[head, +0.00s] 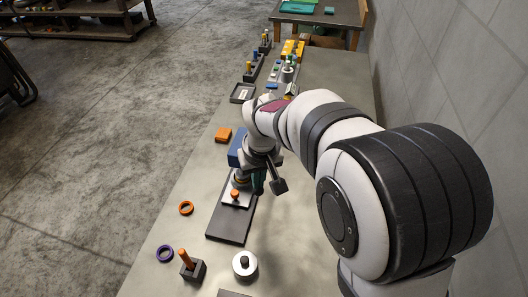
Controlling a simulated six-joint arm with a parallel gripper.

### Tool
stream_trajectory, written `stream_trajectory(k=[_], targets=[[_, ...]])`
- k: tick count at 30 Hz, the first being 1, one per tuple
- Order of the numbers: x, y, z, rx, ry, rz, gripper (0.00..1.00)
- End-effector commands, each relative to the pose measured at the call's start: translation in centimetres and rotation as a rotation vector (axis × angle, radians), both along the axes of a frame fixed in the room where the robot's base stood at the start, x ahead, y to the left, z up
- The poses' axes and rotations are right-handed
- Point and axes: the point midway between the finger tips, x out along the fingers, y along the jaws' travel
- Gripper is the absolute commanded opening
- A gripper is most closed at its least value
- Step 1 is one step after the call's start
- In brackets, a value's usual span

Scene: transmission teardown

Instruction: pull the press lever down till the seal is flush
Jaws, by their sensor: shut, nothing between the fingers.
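The press stands on a dark base plate (229,225) near the middle of the bench. A light plate on it carries an orange part (235,194) under the press; whether this is the seal, and how it sits, is too small to tell. The press lever (278,186), with a dark block-like end, slants down to the right from beneath my wrist. My gripper (262,156) is over the top of the press, beside the lever's upper part. It is shut and holds nothing. Its fingertips, and any contact with the lever, are hard to make out.
An orange ring (186,208), a purple ring (165,254), a peg stand (192,266) and a silver round part (245,265) lie nearer. A wall (440,80) runs along the right.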

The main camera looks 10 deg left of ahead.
Motion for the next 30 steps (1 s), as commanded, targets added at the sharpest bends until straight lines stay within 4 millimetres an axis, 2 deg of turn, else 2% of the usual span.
stream_trajectory(k=[15, 28, 30], targets=[[0.0, 0.0, 5.4, 0.0, -0.001, 0.0, 0.0], [0.0, 0.0, 5.6, 0.0, 0.001, -0.001, 0.0], [-0.4, -0.9, 5.9, 0.003, 0.007, -0.026, 0.0]])
